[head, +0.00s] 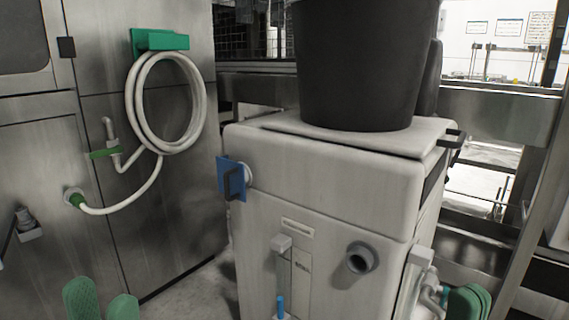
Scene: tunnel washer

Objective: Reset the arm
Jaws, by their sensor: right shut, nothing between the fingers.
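My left gripper (102,304) shows at the bottom left edge as two green ribbed fingertips with a gap between them. It looks open, and nothing shows between the fingertips. My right gripper (466,303) is at the bottom right, in front of the lower right side of the white machine. Its green fingers are together, shut on nothing. The lower parts of both grippers are cut off by the frame's bottom edge. Neither gripper visibly touches anything.
A black bin (366,60) rests on top. A coiled white hose (138,110) hangs on the metal wall at left. Some floor shows between them.

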